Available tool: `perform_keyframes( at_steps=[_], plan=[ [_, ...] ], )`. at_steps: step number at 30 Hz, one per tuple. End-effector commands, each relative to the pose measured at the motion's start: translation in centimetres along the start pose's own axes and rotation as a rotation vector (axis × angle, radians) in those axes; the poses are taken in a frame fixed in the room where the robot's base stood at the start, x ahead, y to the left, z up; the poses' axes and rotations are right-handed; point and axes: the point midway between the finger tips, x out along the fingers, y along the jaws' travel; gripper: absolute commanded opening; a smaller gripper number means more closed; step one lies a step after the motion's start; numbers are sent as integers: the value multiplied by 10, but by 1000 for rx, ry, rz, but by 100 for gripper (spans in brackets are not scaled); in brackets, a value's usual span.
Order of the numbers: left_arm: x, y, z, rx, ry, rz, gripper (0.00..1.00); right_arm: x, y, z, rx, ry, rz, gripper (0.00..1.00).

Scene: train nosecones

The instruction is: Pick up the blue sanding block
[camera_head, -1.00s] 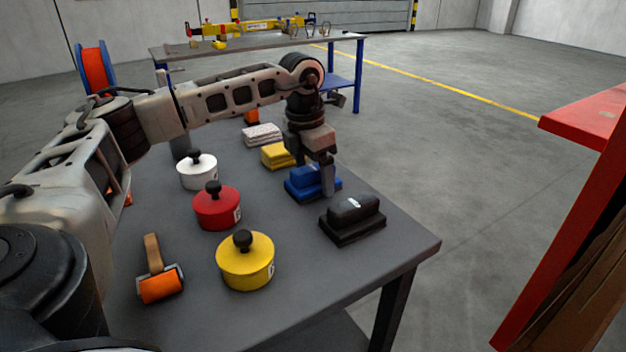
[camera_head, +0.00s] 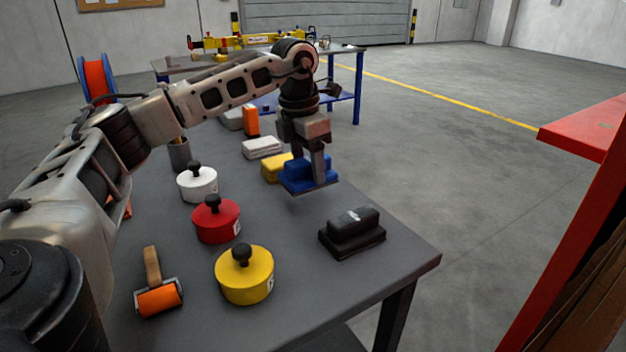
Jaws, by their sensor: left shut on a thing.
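The blue sanding block (camera_head: 296,176) is in the head view, right of the middle of the grey table. My left gripper (camera_head: 318,170) comes down from above and is shut on it. The block is held a little above the table top, roughly level. Part of its upper side is hidden by the gripper fingers. My right gripper does not show.
A black sanding block (camera_head: 352,232) lies nearer on the grey table (camera_head: 310,290). A yellow block (camera_head: 275,167) sits close behind the blue one. White (camera_head: 197,184), red (camera_head: 215,220) and yellow (camera_head: 244,274) knobbed pots and an orange roller (camera_head: 158,298) stand left. A red shelf (camera_head: 590,128) is far right.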

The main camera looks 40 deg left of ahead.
Motion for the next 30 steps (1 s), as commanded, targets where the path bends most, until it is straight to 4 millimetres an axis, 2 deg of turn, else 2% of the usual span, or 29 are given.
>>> perform_keyframes(
  at_steps=[1,6,12,19,30],
  plan=[
    [-15,9,-6,-7,-5,2,33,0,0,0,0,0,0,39],
    [-56,33,-26,-8,-5,1,33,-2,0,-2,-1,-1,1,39],
    [-78,67,-57,-8,-1,1,33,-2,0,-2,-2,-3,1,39],
    [-94,87,-76,-4,-1,0,33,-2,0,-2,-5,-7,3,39],
    [-96,92,-81,-1,-1,1,33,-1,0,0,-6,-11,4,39]
  ],
)
